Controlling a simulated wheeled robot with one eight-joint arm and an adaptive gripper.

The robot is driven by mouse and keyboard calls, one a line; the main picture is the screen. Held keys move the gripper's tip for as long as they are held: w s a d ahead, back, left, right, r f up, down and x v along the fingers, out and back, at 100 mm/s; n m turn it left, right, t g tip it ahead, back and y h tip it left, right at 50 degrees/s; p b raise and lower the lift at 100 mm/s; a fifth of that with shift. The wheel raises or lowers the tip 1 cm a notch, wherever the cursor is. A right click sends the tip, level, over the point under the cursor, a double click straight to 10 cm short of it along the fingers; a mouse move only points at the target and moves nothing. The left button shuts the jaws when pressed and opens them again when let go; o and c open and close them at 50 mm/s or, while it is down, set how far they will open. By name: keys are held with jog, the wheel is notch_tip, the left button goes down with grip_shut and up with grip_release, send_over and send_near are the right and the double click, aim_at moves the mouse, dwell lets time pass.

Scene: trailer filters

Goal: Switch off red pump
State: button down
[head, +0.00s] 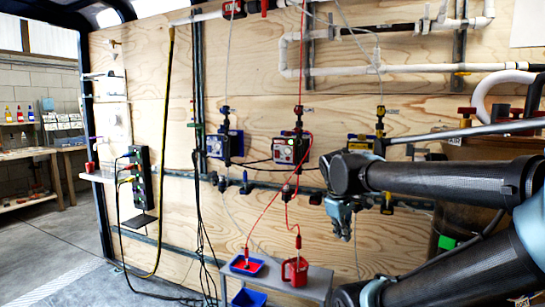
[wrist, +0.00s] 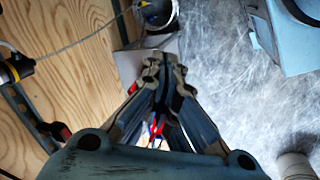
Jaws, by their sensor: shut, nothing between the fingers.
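The red pump (head: 291,150) is a dark box with a red-edged pale face, mounted on the plywood wall in the head view. A red tube and a white tube run at it. My gripper (head: 345,236) hangs fingers down, to the right of and lower than the red pump, apart from it. In the wrist view my gripper (wrist: 164,62) has its fingertips together with nothing held. I cannot identify the red pump in the wrist view. The state of its switch is too small to tell.
A blue pump (head: 222,146) is left of the red one, and a yellow-and-blue unit (head: 362,143) is right. A small grey table (head: 318,283) below carries a red jug (head: 295,271) and a blue tray (head: 246,266). Hoses and cables hang along the wall. Floor shows at left.

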jog(key=w+a+r+n+t+h, duration=0.1)
jog(key=w+a+r+n+t, duration=0.1)
jog(key=w+a+r+n, duration=0.55)
jog(key=w+a+r+n+t, duration=0.2)
jog(key=w+a+r+n, duration=0.4)
jog(key=a, duration=0.4)
jog(key=w+a+r+n+t, duration=0.2)
jog(key=w+a+r+n, duration=0.4)
jog(key=a+r+n, duration=0.3)
notch_tip(320, 180, up, 3)
jog(key=shift+w+a+f+t, duration=0.2)
jog(key=shift+a+t, duration=0.1)
jog(key=shift+a, duration=0.15)
send_near(277, 154)
jog(key=shift+w+d+f, duration=0.25)
jog(key=shift+w+f, duration=0.7)
jog(key=shift+f, duration=0.3)
jog(key=shift+w+d+f, duration=0.2)
jog(key=shift+w+f, duration=0.7)
jog(key=shift+f, duration=0.35)
